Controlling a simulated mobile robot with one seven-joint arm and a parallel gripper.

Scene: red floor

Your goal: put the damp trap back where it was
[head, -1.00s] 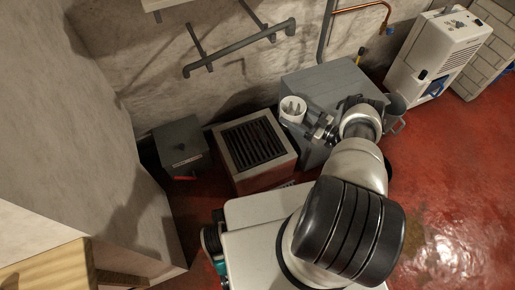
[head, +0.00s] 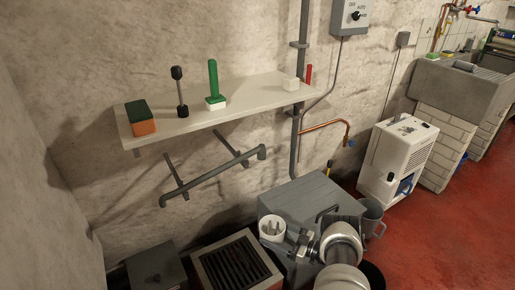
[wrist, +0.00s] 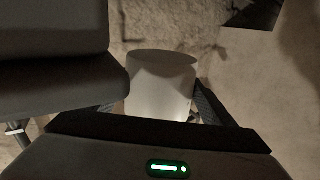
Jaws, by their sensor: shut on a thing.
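The damp trap appears to be the white, round tub (head: 272,229) with openings in its top. My gripper (head: 289,238) is shut on it from the right in the head view, holding it in front of the grey box's left side. In the wrist view the white tub (wrist: 160,88) fills the space between the fingers, and its far side is hidden. A white wall shelf (head: 215,114) is above and behind the gripper, with bare stretches between its things.
A grey rail (head: 213,176) juts out below. A grey box (head: 300,200) stands nearby.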

